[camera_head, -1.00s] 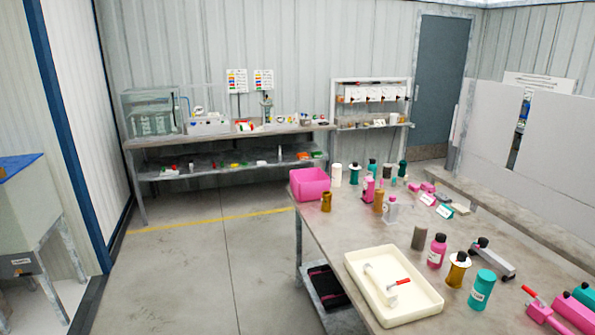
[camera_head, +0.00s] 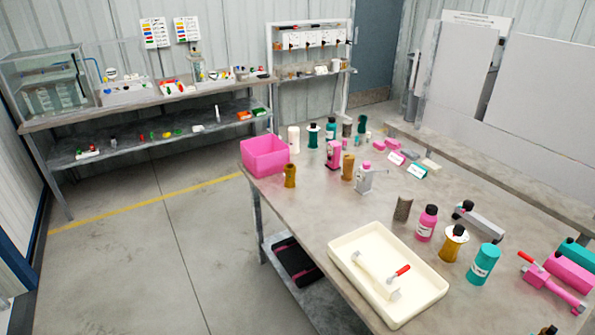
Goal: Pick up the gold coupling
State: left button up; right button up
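Several gold-brown parts stand on the near workbench (camera_head: 330,213). A short, waisted gold piece (camera_head: 290,175) stands upright at the bench's left edge, just in front of the pink bin. A taller gold cylinder (camera_head: 347,168) stands to its right, behind a grey-white part. A gold body with a white flange and black top (camera_head: 453,244) stands beside a teal bottle. The waisted piece looks most like a coupling, but I cannot tell for certain from here. Neither of my grippers is in view, and nothing is seen touching these parts.
The pink bin (camera_head: 264,155) sits at the bench's far left corner. The floor left of the bench is clear.

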aim_at(290, 181)
jog(key=i+j, duration=0.3)
jog(key=i+j+z, duration=0.1)
jog(key=i+j, duration=0.2)
jog(key=j, duration=0.15)
jog(key=i+j, duration=0.3)
jog(key=i+j+z, duration=0.1)
jog(key=i+j, duration=0.15)
jog(key=j, duration=0.2)
jog(key=i+j+z, duration=0.1)
jog(key=i+j, duration=0.2)
jog(key=j, duration=0.15)
